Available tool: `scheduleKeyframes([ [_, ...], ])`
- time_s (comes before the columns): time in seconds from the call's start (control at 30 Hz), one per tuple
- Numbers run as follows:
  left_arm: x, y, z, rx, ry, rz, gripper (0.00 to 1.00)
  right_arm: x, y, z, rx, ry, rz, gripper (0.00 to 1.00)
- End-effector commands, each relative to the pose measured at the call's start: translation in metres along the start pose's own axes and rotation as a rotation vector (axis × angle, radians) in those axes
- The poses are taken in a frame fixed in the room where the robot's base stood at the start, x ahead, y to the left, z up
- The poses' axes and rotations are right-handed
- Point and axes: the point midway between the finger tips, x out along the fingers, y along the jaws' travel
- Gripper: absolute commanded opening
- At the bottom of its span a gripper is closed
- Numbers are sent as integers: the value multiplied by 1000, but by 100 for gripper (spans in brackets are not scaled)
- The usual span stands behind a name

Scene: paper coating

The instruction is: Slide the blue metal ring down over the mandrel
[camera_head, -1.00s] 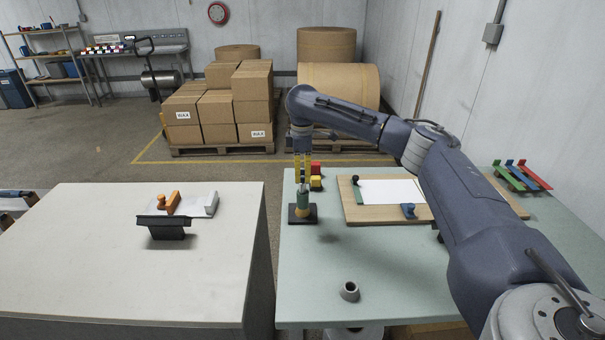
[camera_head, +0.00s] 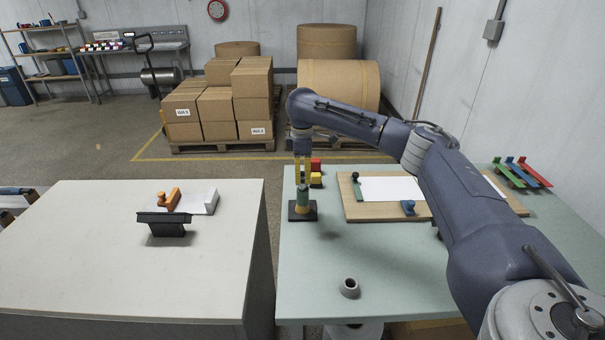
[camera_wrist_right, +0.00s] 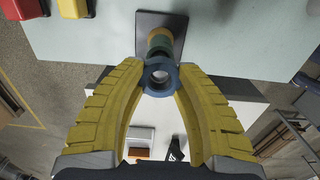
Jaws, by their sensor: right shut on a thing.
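The mandrel (camera_head: 303,203) stands upright on a dark square base (camera_head: 302,212) on the pale green table, with green and yellow bands around it. My right gripper (camera_head: 303,184) points straight down at its top. In the right wrist view its yellow fingers (camera_wrist_right: 160,77) are shut on the blue metal ring (camera_wrist_right: 160,64), one on each side. I cannot tell how far the ring is around the mandrel. My left gripper is out of view.
Red and yellow blocks (camera_head: 316,181) stand close behind the mandrel. A wooden board with white paper (camera_head: 390,190) lies to the right. A grey tapered collar (camera_head: 349,288) stands near the front edge. The table between the collar and mandrel is clear.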

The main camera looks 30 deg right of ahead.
Motion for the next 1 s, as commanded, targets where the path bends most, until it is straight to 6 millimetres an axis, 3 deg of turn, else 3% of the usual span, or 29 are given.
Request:
scheduleKeyframes([
  [1.0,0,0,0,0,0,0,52,22,0,0,0,0,0,4],
])
